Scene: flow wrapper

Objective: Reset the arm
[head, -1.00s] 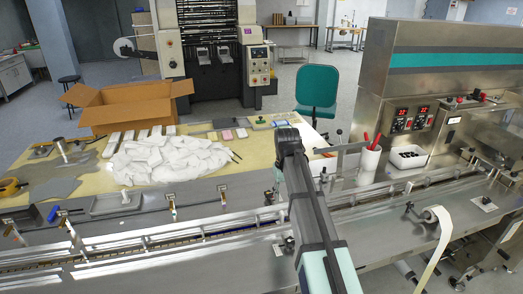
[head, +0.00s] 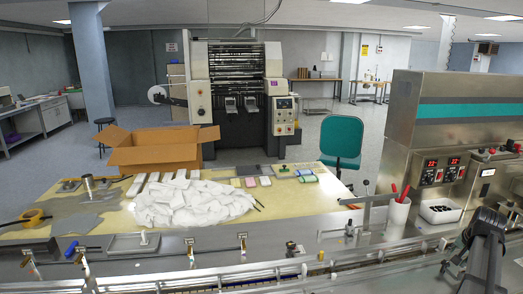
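Part of my arm (head: 484,244), dark and grey, shows at the lower right, in front of the wrapping machine. My gripper's fingertips do not show in the head view, so I cannot see whether it holds anything.
A pile of white packets (head: 190,204) lies on the yellow table (head: 318,199), with an open cardboard box (head: 152,151) behind it. The conveyor rail (head: 215,279) crosses the front.

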